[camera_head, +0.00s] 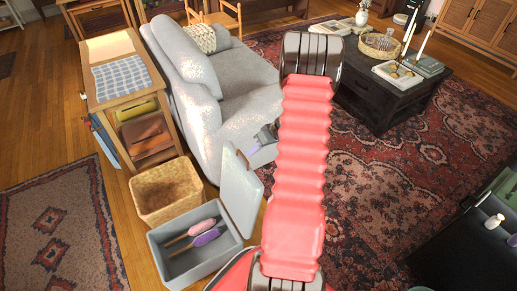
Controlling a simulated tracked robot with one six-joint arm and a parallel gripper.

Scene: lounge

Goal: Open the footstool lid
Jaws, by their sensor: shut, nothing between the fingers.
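The footstool is a grey box (163,258) on the wood floor at the lower middle. Its grey lid (240,196) stands up, roughly upright, along the box's right side, with a small brown tab (242,158) at its top edge. The box is open at the top. A pink brush-like item (203,227) and a purple one (208,237) lie inside. My gripper (256,150) shows small and partly hidden left of my red arm, just beyond the lid's top edge. It is shut and empty. I cannot tell whether it touches the lid.
A woven basket (158,193) stands behind the box. A wooden shelf unit (118,72) is at the left, and a grey sofa (235,80) stands behind my gripper. A dark coffee table (385,105) is at the right. Patterned rug (400,190) lies open on the right.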

